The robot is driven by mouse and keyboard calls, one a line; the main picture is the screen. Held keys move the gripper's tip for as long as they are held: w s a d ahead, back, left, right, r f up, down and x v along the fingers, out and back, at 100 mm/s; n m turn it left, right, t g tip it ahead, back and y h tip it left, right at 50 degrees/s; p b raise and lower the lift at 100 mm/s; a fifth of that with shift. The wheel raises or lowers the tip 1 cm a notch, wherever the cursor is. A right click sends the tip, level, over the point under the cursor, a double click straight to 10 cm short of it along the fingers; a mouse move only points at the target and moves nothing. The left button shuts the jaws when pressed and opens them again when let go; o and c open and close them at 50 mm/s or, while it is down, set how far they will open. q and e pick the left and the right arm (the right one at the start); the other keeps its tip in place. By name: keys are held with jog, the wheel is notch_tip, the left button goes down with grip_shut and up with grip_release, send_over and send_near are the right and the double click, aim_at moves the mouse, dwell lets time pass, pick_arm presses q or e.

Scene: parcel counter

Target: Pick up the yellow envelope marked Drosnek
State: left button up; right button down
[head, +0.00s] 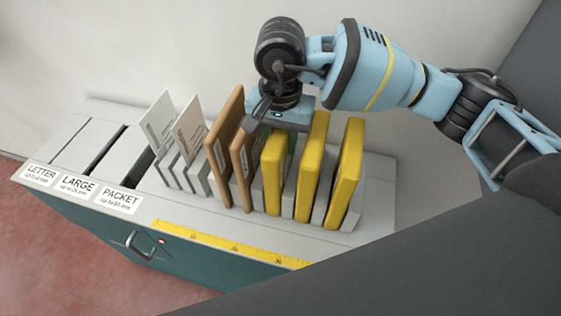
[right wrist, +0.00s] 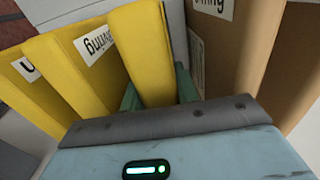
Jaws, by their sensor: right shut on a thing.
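Three yellow envelopes stand upright in the rack's slots. My right gripper (head: 281,135) reaches down over the left one (head: 273,172), nearest the brown envelopes. In the right wrist view its green fingers (right wrist: 158,92) lie on both sides of that yellow envelope (right wrist: 142,48), shut on it. Its lower part is still between the rack's dividers. The middle yellow envelope (head: 312,165) and the right one (head: 345,172) stand apart from the gripper. I cannot read the name Drosnek on any of them. My left gripper is not in view.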

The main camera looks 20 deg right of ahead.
jog(key=shift+r, duration=0.1)
notch_tip(320, 180, up, 18)
dwell(0.8)
